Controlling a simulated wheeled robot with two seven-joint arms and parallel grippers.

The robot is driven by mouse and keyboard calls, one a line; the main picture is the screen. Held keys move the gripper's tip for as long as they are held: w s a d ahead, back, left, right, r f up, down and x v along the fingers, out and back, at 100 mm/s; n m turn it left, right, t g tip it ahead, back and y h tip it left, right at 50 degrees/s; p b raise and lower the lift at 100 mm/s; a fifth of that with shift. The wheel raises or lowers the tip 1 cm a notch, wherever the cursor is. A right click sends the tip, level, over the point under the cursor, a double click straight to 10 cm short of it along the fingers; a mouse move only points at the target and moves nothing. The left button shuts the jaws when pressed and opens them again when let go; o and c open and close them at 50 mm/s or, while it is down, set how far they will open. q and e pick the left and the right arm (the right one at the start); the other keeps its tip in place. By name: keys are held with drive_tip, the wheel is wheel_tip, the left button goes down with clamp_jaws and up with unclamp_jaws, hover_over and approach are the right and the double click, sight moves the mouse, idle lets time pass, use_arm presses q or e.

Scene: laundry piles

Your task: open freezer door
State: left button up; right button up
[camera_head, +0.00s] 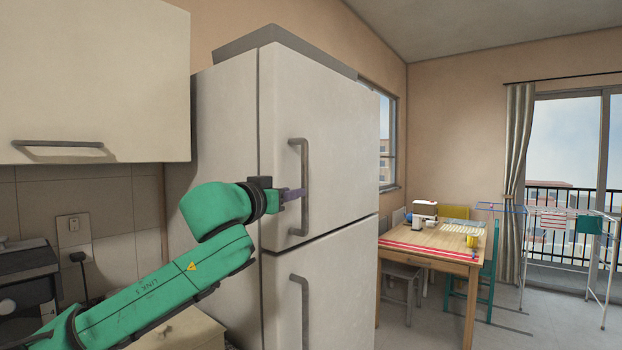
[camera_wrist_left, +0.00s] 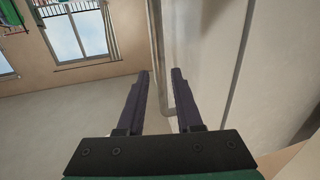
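The white fridge-freezer stands in the middle of the head view, with an upper door (camera_head: 340,140) and a lower door (camera_head: 345,285). Both doors look closed. The upper door has a grey vertical bar handle (camera_head: 304,165). My left gripper (camera_head: 297,193) is at the lower half of this handle, its dark purple fingers pointing at it. In the left wrist view the fingers (camera_wrist_left: 160,74) are apart, and the handle bar (camera_wrist_left: 158,45) shows in line with the gap between them. I cannot tell whether either finger touches it. My right gripper is not in view.
The lower door has its own handle (camera_head: 304,310). A wall cabinet (camera_head: 95,85) hangs left of the fridge, above a counter. A wooden table (camera_head: 440,258) with chairs stands to the right, with a drying rack (camera_head: 560,222) beyond. Some floor between is clear.

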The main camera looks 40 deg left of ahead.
sight(303, 183)
use_arm(q)
drive_tip(key=p+x, duration=0.2)
drive_tip(key=x, duration=0.1)
drive_tip(key=r+p+x, duration=0.1)
drive_tip(key=p+x, duration=0.2)
drive_tip(key=shift+w+a+r+p, duration=0.1)
drive_tip(key=shift+w+r+p, duration=0.1)
drive_tip(key=shift+p, duration=0.1)
drive_tip(key=w, duration=0.1)
drive_tip(key=w+f+p, duration=0.1)
drive_tip(key=w, duration=0.2)
drive_tip(key=shift+a+f+p, duration=0.15)
drive_tip(key=shift+a+p, duration=0.15)
drive_tip(key=shift+a, duration=0.05)
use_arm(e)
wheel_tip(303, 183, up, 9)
use_arm(q)
drive_tip(key=shift+s, duration=0.1)
clamp_jaws()
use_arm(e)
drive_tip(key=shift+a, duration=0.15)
